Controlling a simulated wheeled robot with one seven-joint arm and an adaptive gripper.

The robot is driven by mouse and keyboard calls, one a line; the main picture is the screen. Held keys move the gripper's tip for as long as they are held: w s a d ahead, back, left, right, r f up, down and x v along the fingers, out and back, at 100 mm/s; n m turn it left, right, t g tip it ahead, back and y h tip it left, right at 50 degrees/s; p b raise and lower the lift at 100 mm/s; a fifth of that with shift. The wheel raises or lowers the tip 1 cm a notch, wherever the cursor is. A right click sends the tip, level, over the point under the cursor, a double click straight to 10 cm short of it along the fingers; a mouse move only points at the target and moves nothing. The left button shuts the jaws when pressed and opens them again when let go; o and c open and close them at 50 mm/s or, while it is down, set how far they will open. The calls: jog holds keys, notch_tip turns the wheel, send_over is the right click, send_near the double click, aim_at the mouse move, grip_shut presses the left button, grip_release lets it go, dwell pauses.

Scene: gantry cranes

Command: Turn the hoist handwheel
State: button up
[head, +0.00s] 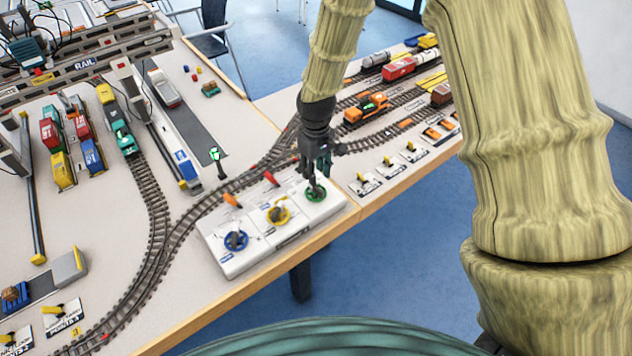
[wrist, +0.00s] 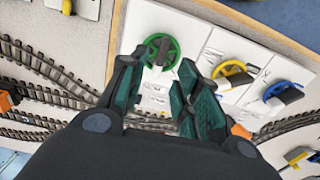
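Three handwheels stand in a row on a white panel (head: 250,262) at the table's front edge: blue (head: 236,241), yellow (head: 278,215) and green (head: 309,196). I cannot read which label says hoist. My gripper (head: 317,172) points down at the green wheel, with its fingers partly in front of it. In the wrist view my gripper (wrist: 160,62) is open, its two fingers apart. The green wheel (wrist: 174,48) shows at the gap's far end, with a grey piece across its middle. I cannot tell whether the fingers touch it. The yellow (wrist: 232,70) and blue (wrist: 284,92) wheels lie to the right.
Model tracks (head: 155,230) run behind the panel. An orange rail vehicle (head: 366,107) is behind my gripper. Small yellow switches (head: 387,161) line the right-hand table. Floor lies beyond the front edge.

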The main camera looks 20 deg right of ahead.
aim_at(316, 190)
jog(key=shift+f+p, duration=0.6)
jog(key=shift+f, duration=2.3)
grip_shut()
